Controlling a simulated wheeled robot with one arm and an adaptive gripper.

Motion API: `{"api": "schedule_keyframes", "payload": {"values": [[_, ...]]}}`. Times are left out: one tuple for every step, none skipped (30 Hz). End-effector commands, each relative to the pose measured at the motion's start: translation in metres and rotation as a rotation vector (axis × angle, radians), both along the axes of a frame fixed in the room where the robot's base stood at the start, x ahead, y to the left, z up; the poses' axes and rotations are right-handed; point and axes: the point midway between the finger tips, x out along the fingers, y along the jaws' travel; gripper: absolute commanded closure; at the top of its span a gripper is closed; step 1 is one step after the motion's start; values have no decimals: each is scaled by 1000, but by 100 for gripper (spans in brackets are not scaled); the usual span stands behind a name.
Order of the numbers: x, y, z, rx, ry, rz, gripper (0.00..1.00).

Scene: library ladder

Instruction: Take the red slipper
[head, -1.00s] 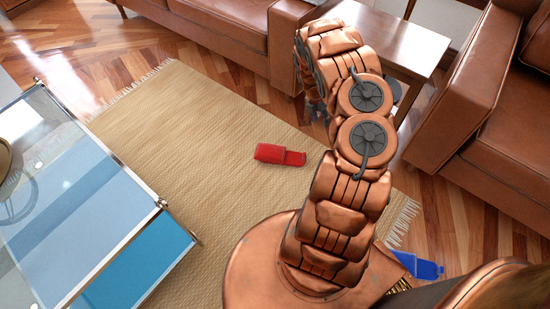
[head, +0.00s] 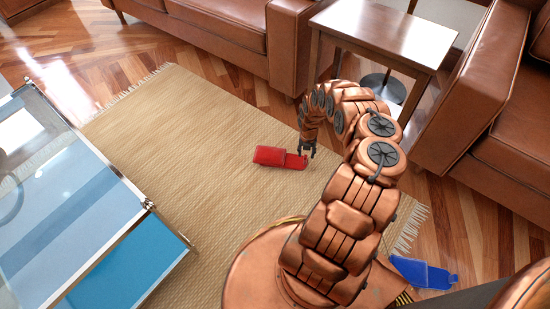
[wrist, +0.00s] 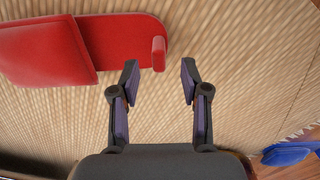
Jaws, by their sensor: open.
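The red slipper (head: 272,157) lies on the woven rug, its closed toe part to the left and its open heel end to the right. In the wrist view the slipper (wrist: 45,48) is at the upper left, with its small raised heel end near my fingertips. My gripper (head: 307,150) is open and empty, just at the slipper's heel end. In the wrist view the gripper (wrist: 158,80) points at the rug just past the heel end, and the heel edge is above and between the fingertips. I cannot tell the exact height above the rug.
A blue slipper (head: 424,272) lies on the wood floor at the lower right. A glass table (head: 150,205) stands on the left, a wooden side table (head: 385,35) at the back, and brown leather sofas (head: 225,35) beyond. The rug (head: 215,200) is otherwise clear.

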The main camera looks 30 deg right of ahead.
Motion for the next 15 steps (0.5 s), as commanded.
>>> {"api": "schedule_keyframes", "payload": {"values": [[0,0,-4,0,0,0,54],[0,0,-5,0,0,0,54],[0,0,-8,1,0,0,54],[0,0,-10,1,0,0,54],[0,1,-13,1,0,0,54],[0,1,-18,3,0,0,54],[0,1,-22,4,-1,0,54],[0,1,-26,4,0,0,54],[0,2,-32,5,-1,-1,54],[0,2,-36,6,-1,-1,54],[0,2,-40,6,-1,-1,54],[0,2,-45,7,-1,-1,54],[0,2,-49,6,-2,-1,54],[0,2,-51,6,-2,0,54],[0,1,-53,6,-3,-1,54]]}}
